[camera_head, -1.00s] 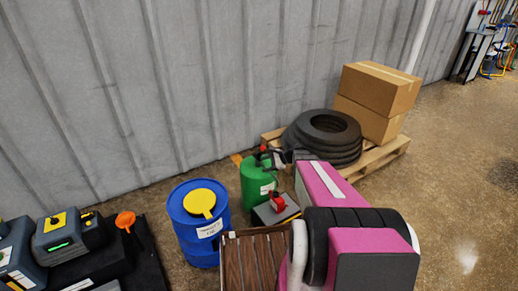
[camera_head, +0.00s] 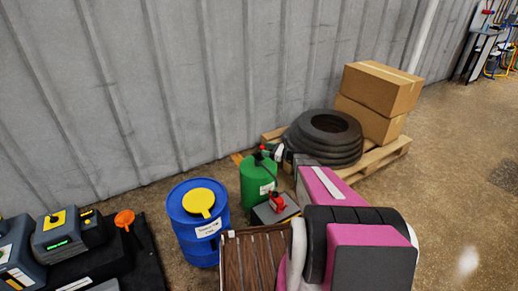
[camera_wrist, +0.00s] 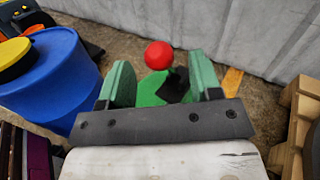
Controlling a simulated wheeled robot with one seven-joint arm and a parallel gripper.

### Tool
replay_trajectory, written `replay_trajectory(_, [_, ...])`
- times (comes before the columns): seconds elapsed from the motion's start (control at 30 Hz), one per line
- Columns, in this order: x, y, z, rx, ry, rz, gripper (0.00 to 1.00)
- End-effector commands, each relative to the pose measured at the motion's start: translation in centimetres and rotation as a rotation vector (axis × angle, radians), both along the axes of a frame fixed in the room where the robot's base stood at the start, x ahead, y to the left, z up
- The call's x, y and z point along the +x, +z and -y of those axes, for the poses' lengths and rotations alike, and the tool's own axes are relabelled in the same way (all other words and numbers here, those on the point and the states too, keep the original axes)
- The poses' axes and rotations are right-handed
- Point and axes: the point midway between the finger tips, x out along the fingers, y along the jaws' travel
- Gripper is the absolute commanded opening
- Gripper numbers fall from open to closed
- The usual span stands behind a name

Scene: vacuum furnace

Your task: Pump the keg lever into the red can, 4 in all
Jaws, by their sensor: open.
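The green keg (camera_head: 256,182) stands on the floor beyond the wooden crate, with a white label on its side. Its lever has a red ball knob (camera_wrist: 158,55), which shows just beyond and between my fingertips in the wrist view. The red can (camera_head: 277,203) sits on a grey block to the front right of the keg. My gripper (camera_wrist: 162,72) is open, with a green finger on each side and nothing held between them. In the head view it is at the right of the keg's top. The red can is out of the wrist view.
A blue drum (camera_head: 197,235) with a yellow lid stands left of the keg. A slatted wooden crate (camera_head: 252,262) is in front. Behind my arm, a pallet (camera_head: 378,160) bears tires (camera_head: 322,140) and cardboard boxes (camera_head: 381,88). A corrugated wall closes the back.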

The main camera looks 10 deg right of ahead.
Motion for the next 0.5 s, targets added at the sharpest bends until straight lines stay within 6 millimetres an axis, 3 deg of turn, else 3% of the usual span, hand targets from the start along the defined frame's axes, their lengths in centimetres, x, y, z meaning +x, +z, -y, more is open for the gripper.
replay_trajectory(0.2, [1.9, 0.0, -2.9, -0.002, 0.002, 0.0, 0.58])
replay_trajectory(0.5, [2.7, 0.0, -4.2, -0.001, 0.0, 0.0, 0.58])
